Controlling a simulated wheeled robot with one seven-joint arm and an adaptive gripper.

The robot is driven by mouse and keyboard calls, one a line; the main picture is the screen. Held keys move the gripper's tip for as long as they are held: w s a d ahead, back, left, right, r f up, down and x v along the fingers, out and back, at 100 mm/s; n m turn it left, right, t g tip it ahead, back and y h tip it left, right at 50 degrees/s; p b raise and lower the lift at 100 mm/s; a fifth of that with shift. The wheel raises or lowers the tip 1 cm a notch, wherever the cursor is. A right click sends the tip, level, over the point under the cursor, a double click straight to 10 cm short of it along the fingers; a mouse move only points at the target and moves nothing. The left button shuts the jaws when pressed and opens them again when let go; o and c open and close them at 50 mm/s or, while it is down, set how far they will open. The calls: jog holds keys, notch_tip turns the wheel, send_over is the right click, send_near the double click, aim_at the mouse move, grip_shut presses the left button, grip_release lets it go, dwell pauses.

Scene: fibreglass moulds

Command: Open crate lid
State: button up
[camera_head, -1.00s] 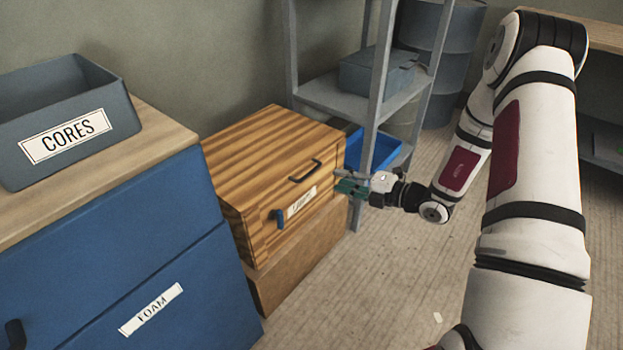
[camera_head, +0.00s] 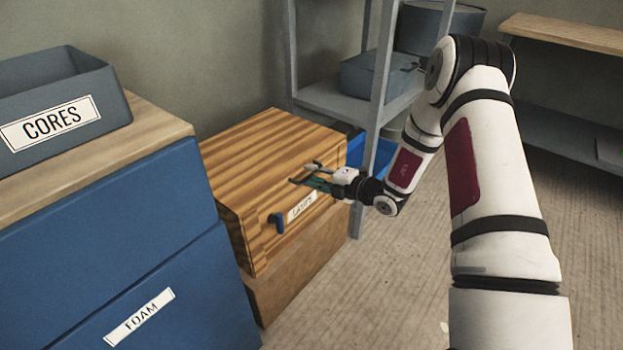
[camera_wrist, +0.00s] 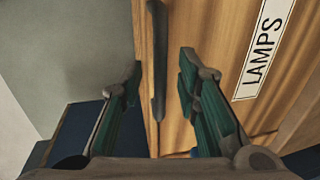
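The wooden crate (camera_head: 265,165) has a striped lid and a front label, which reads LAMPS in the wrist view (camera_wrist: 264,50). It appears closed. A dark bar handle (camera_wrist: 157,60) on its front lies between my open fingers in the wrist view, with space on both sides. My gripper (camera_head: 306,175) is at the crate's front and hides most of that handle in the head view. The fingertips (camera_wrist: 160,70) are spread and hold nothing; whether they touch the crate is unclear. A blue latch or handle (camera_head: 277,222) sits on the front, left of the label.
The crate stands on a brown box (camera_head: 300,268). A blue drawer cabinet (camera_head: 100,240) marked FOAM is at left, with a grey CORES bin (camera_head: 60,100) on top. A grey metal shelf (camera_head: 335,98) with a blue bin (camera_head: 355,150) stands behind right. Floor at front right is open.

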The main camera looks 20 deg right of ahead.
jog(key=shift+w+a+f, duration=0.1)
jog(key=shift+w+a, duration=0.25)
jog(key=shift+w, duration=0.1)
grip_shut()
